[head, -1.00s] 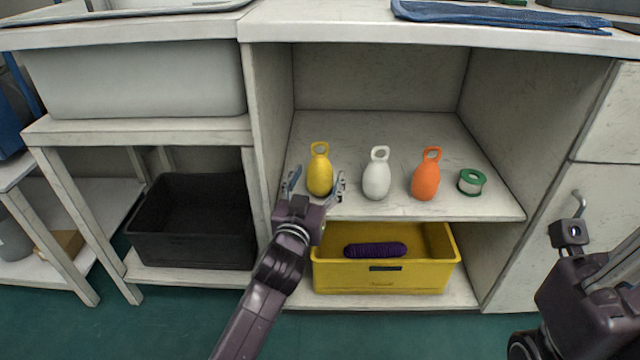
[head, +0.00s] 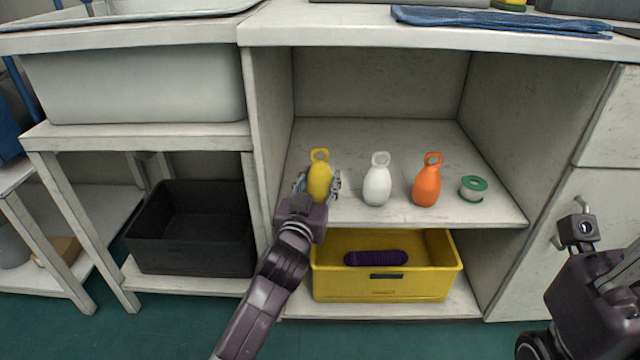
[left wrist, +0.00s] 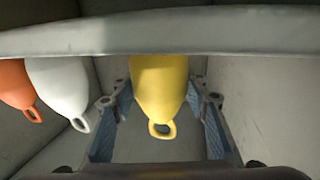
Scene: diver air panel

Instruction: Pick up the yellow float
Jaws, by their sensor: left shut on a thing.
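The yellow float (head: 319,178) stands upright at the left of the open shelf, with its ring on top. My left gripper (head: 319,188) is shut on its body, one finger on each side. In the left wrist view the yellow float (left wrist: 160,90) hangs between the two blue-grey fingers, partly hidden by a pale bar across the picture. My right gripper (head: 577,230) shows at the right edge, apart from the floats; its fingers do not show clearly.
A white float (head: 377,184) and an orange float (head: 427,184) stand to the right on the same shelf, then a green-and-white roll (head: 472,189). A yellow bin (head: 385,287) with a purple roll (head: 376,258) sits below. A black crate (head: 190,255) stands at left.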

